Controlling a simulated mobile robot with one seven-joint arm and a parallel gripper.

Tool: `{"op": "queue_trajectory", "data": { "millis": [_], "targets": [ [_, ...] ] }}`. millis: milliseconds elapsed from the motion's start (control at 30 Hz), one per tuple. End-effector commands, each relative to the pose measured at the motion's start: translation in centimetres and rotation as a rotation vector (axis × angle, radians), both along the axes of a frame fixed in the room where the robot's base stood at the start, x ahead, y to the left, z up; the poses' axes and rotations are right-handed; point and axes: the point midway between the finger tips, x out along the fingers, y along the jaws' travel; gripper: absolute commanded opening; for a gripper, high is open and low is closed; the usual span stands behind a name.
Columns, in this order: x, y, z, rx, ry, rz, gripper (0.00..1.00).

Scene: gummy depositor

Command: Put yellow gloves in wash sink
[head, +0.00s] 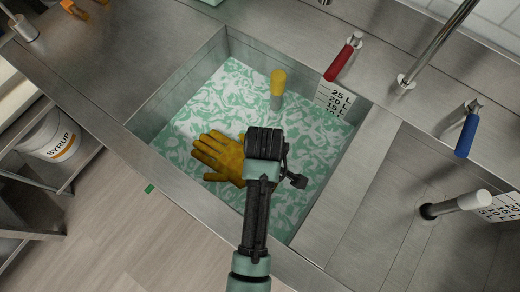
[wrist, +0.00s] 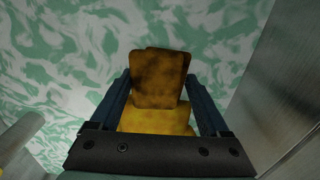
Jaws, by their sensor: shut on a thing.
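The yellow gloves (head: 218,157) show in the head view over the left sink basin, to the left of my gripper's wrist. In the wrist view the gloves (wrist: 158,85) are between the two dark fingers of my gripper (wrist: 158,95), which is shut on them. The wash sink (head: 183,93) is a steel basin with green and white swirled, foamy water (head: 232,85). My gripper's fingers are hidden in the head view behind my wrist. I cannot tell whether the gloves touch the water.
A yellow-topped grey post (head: 278,85) stands in the basin. A red-handled tap (head: 343,57) and a volume scale are at its back right. A second basin with a blue handle (head: 466,134) lies to the right. A syrup bucket (head: 58,137) stands on a shelf at left.

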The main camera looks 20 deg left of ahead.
Motion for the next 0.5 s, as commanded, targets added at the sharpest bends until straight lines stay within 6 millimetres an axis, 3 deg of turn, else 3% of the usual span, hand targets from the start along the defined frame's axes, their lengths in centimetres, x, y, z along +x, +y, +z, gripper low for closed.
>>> {"op": "queue_trajectory", "data": {
  "millis": [300,500],
  "targets": [
    [0.0,0.0,-3.9,0.000,0.000,0.000,0.09],
    [0.0,0.0,-4.2,0.000,-0.002,0.000,0.09]
  ]
}}
